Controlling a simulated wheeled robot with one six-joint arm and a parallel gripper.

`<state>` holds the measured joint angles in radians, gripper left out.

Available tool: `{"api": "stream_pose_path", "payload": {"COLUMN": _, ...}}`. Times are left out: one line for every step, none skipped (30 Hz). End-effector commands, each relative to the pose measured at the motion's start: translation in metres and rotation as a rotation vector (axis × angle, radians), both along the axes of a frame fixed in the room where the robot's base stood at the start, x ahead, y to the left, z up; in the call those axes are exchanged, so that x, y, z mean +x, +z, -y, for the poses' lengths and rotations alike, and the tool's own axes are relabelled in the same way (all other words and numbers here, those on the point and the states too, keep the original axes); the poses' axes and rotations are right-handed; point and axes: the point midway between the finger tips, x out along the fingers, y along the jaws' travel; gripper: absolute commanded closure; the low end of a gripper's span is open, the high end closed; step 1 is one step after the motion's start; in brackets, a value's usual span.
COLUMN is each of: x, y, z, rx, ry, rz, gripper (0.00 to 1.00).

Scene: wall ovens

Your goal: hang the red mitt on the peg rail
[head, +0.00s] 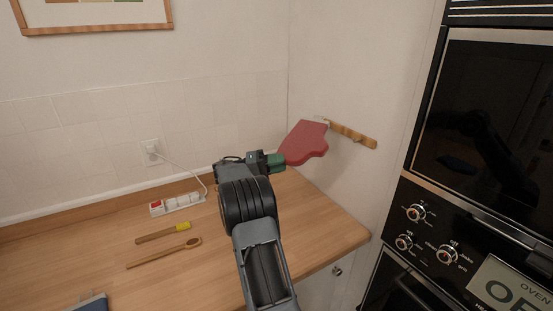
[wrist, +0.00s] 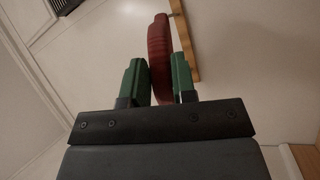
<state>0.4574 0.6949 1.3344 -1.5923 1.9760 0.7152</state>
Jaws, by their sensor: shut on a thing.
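The red mitt (head: 305,143) is held out in the air near the side wall, with its pale end toward the rail. My gripper (head: 279,160) is shut on its near end. In the wrist view the mitt (wrist: 160,55) stands edge-on between the green fingers of my gripper (wrist: 161,80). The wooden peg rail (head: 352,134) is fixed to the side wall, and the mitt covers its left end in the head view. One peg (head: 357,139) shows toward the right of the rail. The rail (wrist: 187,40) also shows just behind the mitt in the wrist view. I cannot tell whether the mitt touches a peg.
A wooden counter (head: 325,230) lies below. On it are a power strip (head: 177,204), a yellow-ended brush (head: 163,233) and a wooden spoon (head: 165,253). The wall ovens (head: 480,150) stand at the right. The air right of the mitt is clear.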

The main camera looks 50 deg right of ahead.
Motion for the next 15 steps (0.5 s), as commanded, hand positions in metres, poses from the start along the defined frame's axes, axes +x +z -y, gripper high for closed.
{"api": "stream_pose_path", "payload": {"x": -0.001, "y": 0.003, "z": 0.001, "rx": 0.001, "ry": -0.001, "rz": 0.0, "gripper": 1.0}}
{"api": "stream_pose_path", "payload": {"x": -0.001, "y": 0.003, "z": 0.001, "rx": 0.0, "ry": -0.001, "rz": 0.0, "gripper": 1.0}}
{"api": "stream_pose_path", "payload": {"x": -0.002, "y": 0.003, "z": 0.002, "rx": 0.0, "ry": -0.001, "rz": 0.0, "gripper": 1.0}}
{"api": "stream_pose_path", "payload": {"x": -0.002, "y": 0.003, "z": 0.002, "rx": 0.0, "ry": -0.001, "rz": 0.0, "gripper": 1.0}}
{"api": "stream_pose_path", "payload": {"x": -0.002, "y": 0.003, "z": 0.003, "rx": 0.001, "ry": -0.002, "rz": 0.0, "gripper": 1.0}}
{"api": "stream_pose_path", "payload": {"x": -0.003, "y": 0.003, "z": 0.004, "rx": 0.0, "ry": -0.002, "rz": 0.001, "gripper": 1.0}}
{"api": "stream_pose_path", "payload": {"x": -0.003, "y": 0.003, "z": 0.004, "rx": 0.0, "ry": -0.002, "rz": 0.001, "gripper": 1.0}}
{"api": "stream_pose_path", "payload": {"x": -0.004, "y": 0.003, "z": 0.005, "rx": 0.0, "ry": -0.003, "rz": 0.0, "gripper": 1.0}}
{"api": "stream_pose_path", "payload": {"x": -0.005, "y": 0.0, "z": 0.007, "rx": -0.001, "ry": -0.004, "rz": 0.001, "gripper": 1.0}}
{"api": "stream_pose_path", "payload": {"x": -0.005, "y": -0.001, "z": 0.009, "rx": -0.001, "ry": -0.004, "rz": 0.001, "gripper": 1.0}}
{"api": "stream_pose_path", "payload": {"x": -0.006, "y": -0.001, "z": 0.011, "rx": -0.001, "ry": -0.004, "rz": 0.001, "gripper": 1.0}}
{"api": "stream_pose_path", "payload": {"x": -0.007, "y": -0.002, "z": 0.013, "rx": -0.001, "ry": -0.004, "rz": 0.001, "gripper": 1.0}}
{"api": "stream_pose_path", "payload": {"x": -0.007, "y": -0.002, "z": 0.015, "rx": -0.001, "ry": -0.004, "rz": 0.001, "gripper": 1.0}}
{"api": "stream_pose_path", "payload": {"x": -0.007, "y": -0.003, "z": 0.017, "rx": -0.001, "ry": -0.004, "rz": 0.001, "gripper": 1.0}}
{"api": "stream_pose_path", "payload": {"x": -0.008, "y": -0.003, "z": 0.019, "rx": -0.001, "ry": -0.003, "rz": 0.002, "gripper": 1.0}}
